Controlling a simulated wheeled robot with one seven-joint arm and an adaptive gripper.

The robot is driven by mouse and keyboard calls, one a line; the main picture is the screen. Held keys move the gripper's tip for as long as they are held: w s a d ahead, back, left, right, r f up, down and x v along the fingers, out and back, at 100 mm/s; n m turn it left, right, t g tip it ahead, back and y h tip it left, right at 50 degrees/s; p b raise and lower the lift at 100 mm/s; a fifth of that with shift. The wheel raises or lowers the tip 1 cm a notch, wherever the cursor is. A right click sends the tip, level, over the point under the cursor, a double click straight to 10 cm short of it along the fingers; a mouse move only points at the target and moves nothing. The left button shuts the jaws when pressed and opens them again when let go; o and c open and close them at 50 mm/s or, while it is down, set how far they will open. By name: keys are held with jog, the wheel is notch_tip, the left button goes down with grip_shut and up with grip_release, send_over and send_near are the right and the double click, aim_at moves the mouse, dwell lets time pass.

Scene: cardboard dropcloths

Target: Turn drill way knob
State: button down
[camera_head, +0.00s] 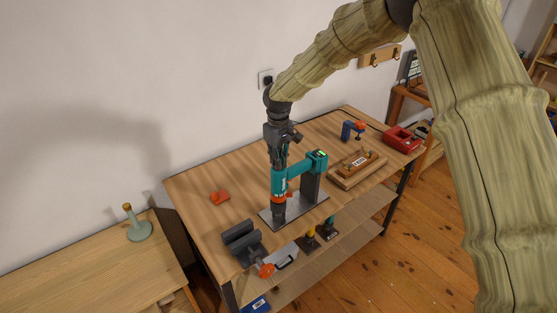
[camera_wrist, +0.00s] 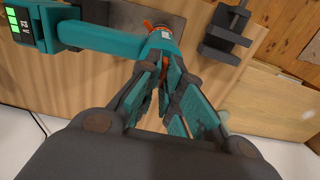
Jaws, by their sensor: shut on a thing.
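The teal drill (camera_head: 279,182) stands nose down in a dark stand with a grey base plate (camera_head: 308,208) on the workbench. Its teal handle (camera_wrist: 105,38) runs to the left in the wrist view and ends in a battery (camera_wrist: 22,28) with lit green bars. My gripper (camera_head: 279,163) points down at the top of the drill body. In the wrist view my gripper (camera_wrist: 165,68) has its fingers close together over the drill, shut on a small part there that seems to be the knob. The fingers mostly hide that part; a bit of orange shows between them.
A dark vise (camera_head: 243,243) with an orange handle end sits at the bench's front. A small orange block (camera_head: 220,197) lies at the left. A wooden board (camera_head: 346,178), a blue clamp (camera_head: 348,131) and a red box (camera_head: 402,140) are at the right. The wall rises behind.

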jog(key=m+b, duration=0.2)
jog(key=m, duration=0.1)
jog(key=shift+m, duration=0.4)
jog(key=shift+r+m+b, duration=0.1)
jog(key=shift+m+b, duration=0.4)
jog(key=shift+m, duration=1.4)
jog(key=c, duration=1.6)
grip_release()
notch_tip(320, 180, up, 12)
